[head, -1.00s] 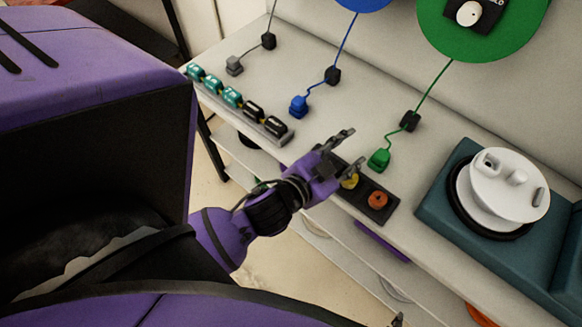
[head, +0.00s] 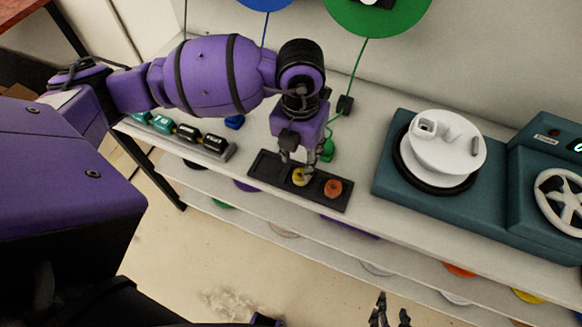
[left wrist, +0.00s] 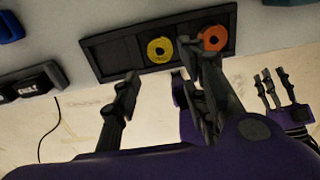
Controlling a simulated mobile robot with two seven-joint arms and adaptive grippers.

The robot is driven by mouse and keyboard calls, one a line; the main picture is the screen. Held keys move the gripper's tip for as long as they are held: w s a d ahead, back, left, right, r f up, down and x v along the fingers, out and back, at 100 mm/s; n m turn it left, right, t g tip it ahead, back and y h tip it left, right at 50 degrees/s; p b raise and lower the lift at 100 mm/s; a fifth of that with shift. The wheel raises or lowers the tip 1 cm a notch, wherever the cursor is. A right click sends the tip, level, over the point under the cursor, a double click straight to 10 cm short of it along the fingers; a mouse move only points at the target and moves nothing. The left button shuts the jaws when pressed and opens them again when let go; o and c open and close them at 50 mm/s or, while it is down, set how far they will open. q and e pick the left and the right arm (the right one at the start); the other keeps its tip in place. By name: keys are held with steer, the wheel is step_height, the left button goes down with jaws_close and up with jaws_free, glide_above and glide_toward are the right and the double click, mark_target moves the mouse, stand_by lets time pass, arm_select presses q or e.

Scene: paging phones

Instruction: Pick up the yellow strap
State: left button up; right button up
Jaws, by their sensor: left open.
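The yellow strap (head: 299,178) is a small rolled coil in the middle part of a black tray (head: 266,169) at the shelf's front edge. In the left wrist view the coil (left wrist: 160,50) shows whole, with a dark hole at its centre. My left gripper (head: 297,163) points down over it, open and empty, its fingers spread. In the left wrist view the gripper (left wrist: 163,72) shows its fingertips just below the coil. Contact is not visible. My right gripper (head: 388,312) is at the bottom edge, low and away from the tray, fingers apart and empty.
An orange coil (head: 333,188) lies right beside the yellow one. The tray's left part is empty. A green plug (head: 328,150) is close behind my left gripper. A teal device with a white disc (head: 440,148) stands right. Black and teal blocks (head: 187,132) sit left.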

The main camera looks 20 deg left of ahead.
mark_target(297, 173)
arm_select(q)
steer(key=shift+w+a+f, duration=0.2)
steer(key=shift+a+f, duration=0.05)
steer(key=f, duration=0.7)
steer(key=shift+w, duration=0.25)
steer(key=shift+c, duration=0.5)
steer(key=c, duration=0.6)
